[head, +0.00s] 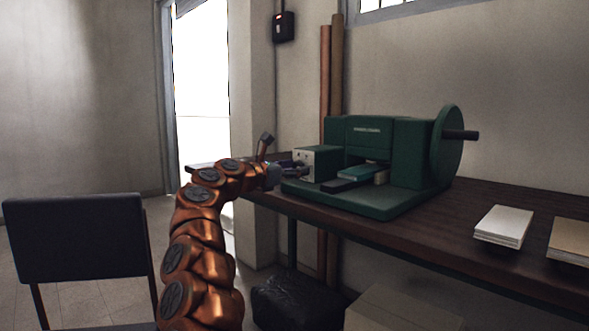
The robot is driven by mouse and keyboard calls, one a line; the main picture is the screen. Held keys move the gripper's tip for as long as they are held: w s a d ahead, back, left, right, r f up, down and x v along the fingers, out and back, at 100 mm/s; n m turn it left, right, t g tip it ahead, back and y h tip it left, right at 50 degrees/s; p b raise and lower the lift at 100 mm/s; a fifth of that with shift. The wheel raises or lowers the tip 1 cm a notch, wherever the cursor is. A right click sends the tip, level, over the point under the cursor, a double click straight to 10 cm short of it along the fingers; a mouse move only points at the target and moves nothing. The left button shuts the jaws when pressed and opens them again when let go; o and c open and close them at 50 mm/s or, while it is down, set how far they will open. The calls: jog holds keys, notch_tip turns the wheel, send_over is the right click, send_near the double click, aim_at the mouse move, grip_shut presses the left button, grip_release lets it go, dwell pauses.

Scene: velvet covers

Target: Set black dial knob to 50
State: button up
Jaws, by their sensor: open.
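A green press machine (365,190) stands on the dark wooden bench. A small box with a pale front face (306,157) is at the machine's left side. The black dial knob cannot be clearly made out; small dark marks show on that pale face, partly behind my gripper. My gripper (303,172) is at the end of the orange arm, open, right in front of the pale face. It is too small in view to tell whether its fingers are around the knob or touching it.
The bench (480,205) runs to the right, with a white paper stack (502,226) and a tan stack (570,241) on it. The machine's large green wheel (448,150) has a dark handle. A dark chair (76,236) stands at left. A black bag (295,303) lies under the bench.

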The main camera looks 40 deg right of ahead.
jog(key=a, duration=1.2)
dwell(0.4)
jog(key=shift+w, duration=0.1)
